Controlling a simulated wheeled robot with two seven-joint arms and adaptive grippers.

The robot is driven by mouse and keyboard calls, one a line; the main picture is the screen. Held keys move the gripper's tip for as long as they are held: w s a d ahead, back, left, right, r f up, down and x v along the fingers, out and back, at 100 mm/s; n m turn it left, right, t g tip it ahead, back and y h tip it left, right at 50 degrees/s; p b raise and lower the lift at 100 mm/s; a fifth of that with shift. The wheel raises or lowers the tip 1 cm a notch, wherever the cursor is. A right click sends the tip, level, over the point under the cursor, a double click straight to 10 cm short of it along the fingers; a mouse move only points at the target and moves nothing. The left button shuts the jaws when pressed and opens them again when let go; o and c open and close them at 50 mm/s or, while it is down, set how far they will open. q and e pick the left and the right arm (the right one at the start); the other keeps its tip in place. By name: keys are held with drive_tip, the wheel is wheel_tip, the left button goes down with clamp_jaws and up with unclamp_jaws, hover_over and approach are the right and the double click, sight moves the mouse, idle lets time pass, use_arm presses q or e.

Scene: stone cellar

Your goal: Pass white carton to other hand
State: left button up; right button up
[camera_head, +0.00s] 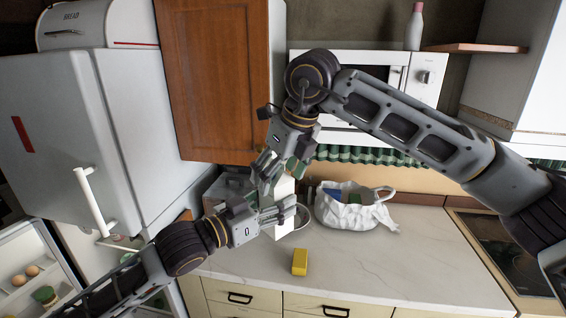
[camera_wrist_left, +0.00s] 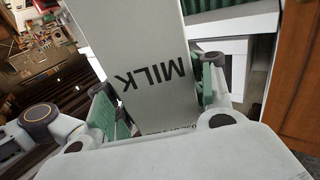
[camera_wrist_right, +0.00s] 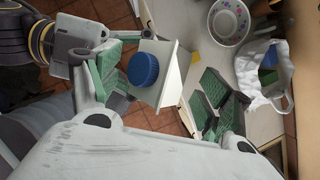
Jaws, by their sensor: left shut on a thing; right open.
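The white carton (camera_wrist_left: 142,45), marked MILK, is between the green-padded fingers of my left gripper (camera_wrist_left: 160,100), which is shut on it. In the head view the carton (camera_head: 284,188) is largely hidden behind both grippers. In the right wrist view the carton's top (camera_wrist_right: 172,62) with its blue cap (camera_wrist_right: 144,68) faces the camera. My right gripper (camera_wrist_right: 165,90) is open, its fingers spread to either side of the carton's top. In the head view my right gripper (camera_head: 275,175) is above my left gripper (camera_head: 285,213). I cannot tell whether the right fingers touch the carton.
A yellow block (camera_head: 300,262) lies on the pale counter (camera_head: 400,270). A white bag (camera_head: 350,212) with things in it stands behind, next to a bowl (camera_wrist_right: 229,20). A microwave (camera_head: 350,75) is at the back. The fridge (camera_head: 80,130) is at left, its lower compartment open.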

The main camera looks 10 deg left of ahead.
use_arm(q)
drive_tip(key=shift+r, duration=0.1)
use_arm(e)
drive_tip(key=shift+x, duration=1.25)
drive_tip(key=c, duration=1.4)
use_arm(q)
drive_tip(key=o, duration=1.6)
use_arm(e)
drive_tip(key=shift+c, duration=1.1)
use_arm(q)
drive_tip(key=shift+f, duration=0.2)
